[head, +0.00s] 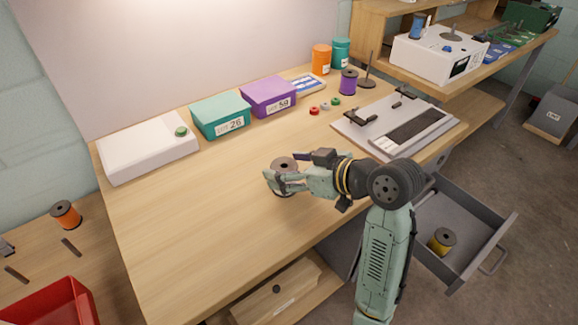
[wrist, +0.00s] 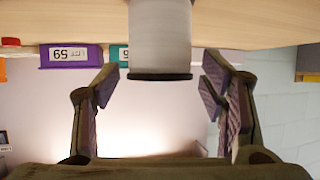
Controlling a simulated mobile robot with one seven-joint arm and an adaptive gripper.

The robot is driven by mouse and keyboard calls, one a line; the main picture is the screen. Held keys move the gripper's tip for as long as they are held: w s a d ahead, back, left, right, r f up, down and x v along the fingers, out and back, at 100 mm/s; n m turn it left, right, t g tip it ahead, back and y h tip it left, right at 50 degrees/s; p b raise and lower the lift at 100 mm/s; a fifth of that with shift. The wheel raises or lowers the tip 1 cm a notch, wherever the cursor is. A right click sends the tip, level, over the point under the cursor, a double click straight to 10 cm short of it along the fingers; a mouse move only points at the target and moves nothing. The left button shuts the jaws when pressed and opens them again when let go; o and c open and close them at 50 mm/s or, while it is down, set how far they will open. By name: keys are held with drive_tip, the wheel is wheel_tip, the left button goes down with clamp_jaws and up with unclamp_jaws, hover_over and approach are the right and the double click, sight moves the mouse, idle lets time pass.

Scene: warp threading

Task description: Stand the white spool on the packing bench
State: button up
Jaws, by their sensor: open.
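The white spool (head: 284,163) has dark end flanges and stands upright on the wooden bench (head: 215,205), near its middle. In the head view its top flange shows, and my gripper's fingers hide part of its side. In the wrist view, which looks upside down, the pale spool body (wrist: 160,35) is centred between the fingertips, with gaps on both sides. My gripper (head: 283,175) is open at the spool and reaches in from the right; it also shows in the wrist view (wrist: 161,68). I cannot tell which bench is the packing bench.
A white box (head: 147,152), teal box (head: 219,115) and purple box (head: 268,96) line the back. A purple spool (head: 348,82) and a grey board device (head: 395,125) stand right. An open drawer (head: 465,235) holds a yellow spool (head: 441,241). The bench's left front is clear.

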drive_tip(key=shift+r, duration=0.25)
drive_tip(key=b+v, duration=0.2)
drive_tip(key=v, duration=1)
drive_tip(key=shift+d+f, duration=0.1)
